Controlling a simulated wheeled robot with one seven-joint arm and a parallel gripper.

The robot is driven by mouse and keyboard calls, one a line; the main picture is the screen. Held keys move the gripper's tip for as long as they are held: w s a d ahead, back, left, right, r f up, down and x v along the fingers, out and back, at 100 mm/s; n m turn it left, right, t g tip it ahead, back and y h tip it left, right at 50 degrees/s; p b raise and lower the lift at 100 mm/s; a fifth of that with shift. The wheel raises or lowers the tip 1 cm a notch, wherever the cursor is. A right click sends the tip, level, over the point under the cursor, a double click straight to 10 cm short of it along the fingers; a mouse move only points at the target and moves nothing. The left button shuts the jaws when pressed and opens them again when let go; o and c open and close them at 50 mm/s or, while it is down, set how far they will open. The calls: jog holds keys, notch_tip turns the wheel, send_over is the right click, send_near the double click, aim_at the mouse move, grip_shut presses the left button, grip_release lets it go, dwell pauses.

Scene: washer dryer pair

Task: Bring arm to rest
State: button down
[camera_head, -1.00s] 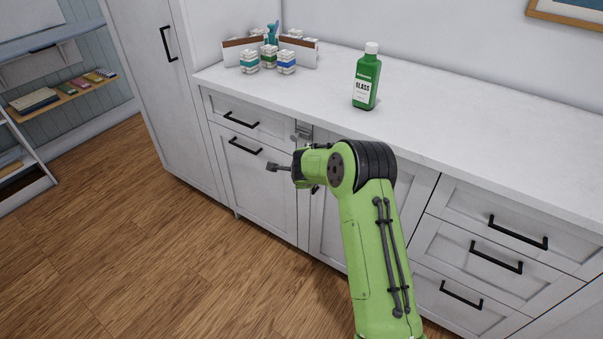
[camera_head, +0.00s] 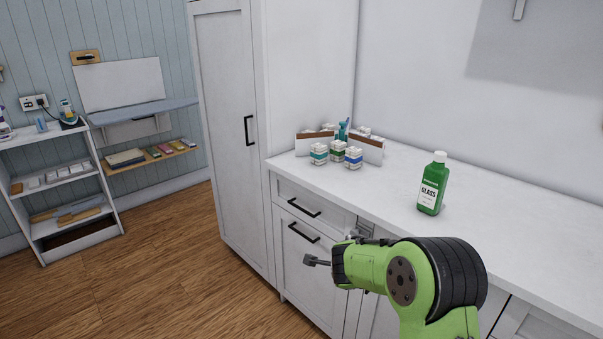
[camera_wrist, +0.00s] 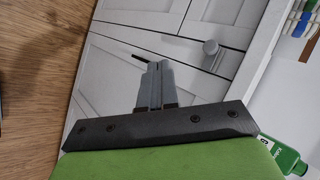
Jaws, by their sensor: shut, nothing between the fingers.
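My green arm shows at the lower right of the head view, bent at a black-banded joint. My gripper (camera_head: 317,261) points left in front of the white cabinet's lower door and holds nothing. In the wrist view my gripper (camera_wrist: 156,68) shows its two grey fingers together, in front of white cabinet fronts. The fingers look apart from the cabinet, but the exact gap cannot be told.
A green bottle (camera_head: 432,184) stands on the white counter (camera_head: 480,215). Several small containers (camera_head: 337,150) stand farther back. A tall cabinet (camera_head: 228,130) and a shelf unit (camera_head: 75,190) are left. Wooden floor (camera_head: 190,270) is clear.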

jog(key=s+r+n+g, duration=0.2)
jog(key=s+r+n, duration=0.7)
jog(key=s+r, duration=0.65)
jog(key=s+a+f+n+g+y, duration=0.15)
jog(key=s+n, duration=0.85)
jog(key=s, duration=1.4)
notch_tip(320, 180, up, 14)
jog(key=p, duration=1.3)
jog(key=shift+w, duration=0.25)
jog(key=shift+w+d+f+y, duration=0.1)
jog(key=shift+w+d+y, duration=0.05)
jog(key=shift+y, duration=0.1)
